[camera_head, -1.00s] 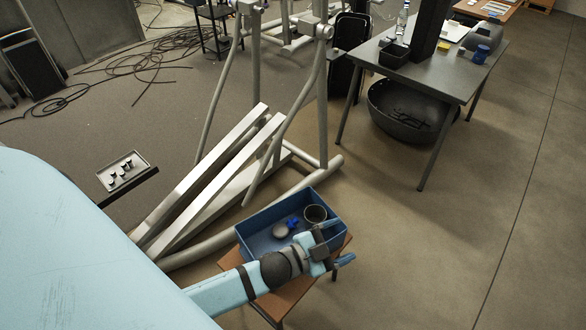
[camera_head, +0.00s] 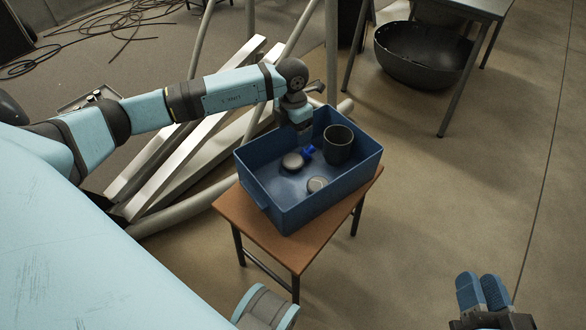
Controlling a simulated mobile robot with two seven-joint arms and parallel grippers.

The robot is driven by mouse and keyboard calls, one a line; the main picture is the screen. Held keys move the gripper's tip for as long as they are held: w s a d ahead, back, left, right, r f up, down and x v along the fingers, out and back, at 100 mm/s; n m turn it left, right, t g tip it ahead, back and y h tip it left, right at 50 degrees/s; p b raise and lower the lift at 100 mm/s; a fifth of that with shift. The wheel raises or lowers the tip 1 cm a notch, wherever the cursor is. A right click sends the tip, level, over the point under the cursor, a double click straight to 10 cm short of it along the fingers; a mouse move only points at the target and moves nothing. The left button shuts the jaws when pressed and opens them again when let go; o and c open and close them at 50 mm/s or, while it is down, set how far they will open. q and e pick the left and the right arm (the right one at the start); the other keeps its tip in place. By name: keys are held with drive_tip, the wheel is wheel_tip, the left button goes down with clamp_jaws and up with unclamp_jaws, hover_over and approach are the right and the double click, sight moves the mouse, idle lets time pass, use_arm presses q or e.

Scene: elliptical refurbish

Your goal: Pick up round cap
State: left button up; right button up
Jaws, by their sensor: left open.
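Two small round grey pieces with pale tops lie in a blue bin (camera_head: 262,187); I cannot tell for sure which is the round cap. One round piece (camera_head: 293,161) is near the middle beside a small blue item (camera_head: 308,153), and the other round piece (camera_head: 317,185) is nearer the front wall. My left gripper (camera_head: 305,133) points down at the bin's back side, above the blue item; it is open, with its fingertips partly unclear. My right gripper (camera_head: 484,290) is low at the right, away from the bin, its two blue fingers side by side.
A dark cup (camera_head: 339,144) stands in the bin's right part. The bin rests on a small wooden table (camera_head: 245,225). Metal beams (camera_head: 185,140) and a tubular frame stand behind it. A large dark bowl (camera_head: 422,55) is at the back right.

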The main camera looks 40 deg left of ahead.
sight(293, 160)
use_arm(q)
drive_tip(key=shift+y, duration=0.3)
drive_tip(key=f+b, duration=0.1)
drive_tip(key=f, duration=0.1)
drive_tip(key=f+b, duration=0.1)
drive_tip(key=f, duration=0.2)
drive_tip(key=a+f+b, duration=0.1)
drive_tip(key=f, duration=0.2)
drive_tip(key=shift+w+f, duration=0.15)
drive_tip(key=shift+f, duration=0.05)
wheel_tip(293, 160, down, 5)
drive_tip(key=b, duration=0.3)
drive_tip(key=shift+w+d+r, duration=0.1)
drive_tip(key=shift+r, duration=0.05)
drive_tip(key=shift+f+b, duration=0.3)
drive_tip(key=shift+f, duration=0.05)
drive_tip(key=shift+c, duration=0.5)
use_arm(e)
drive_tip(key=n, duration=0.1)
drive_tip(key=w+d+f+n, duration=0.1)
drive_tip(key=w+n, duration=0.1)
drive_tip(key=shift+w+d+f+n+t+y, duration=0.15)
drive_tip(key=shift+w+d+n+t+y, duration=0.15)
drive_tip(key=shift+t+y, duration=0.1)
use_arm(q)
drive_tip(key=c, duration=0.5)
drive_tip(key=shift+o, duration=0.2)
use_arm(e)
drive_tip(key=shift+s+a+f, duration=0.1)
drive_tip(key=shift+s, duration=0.05)
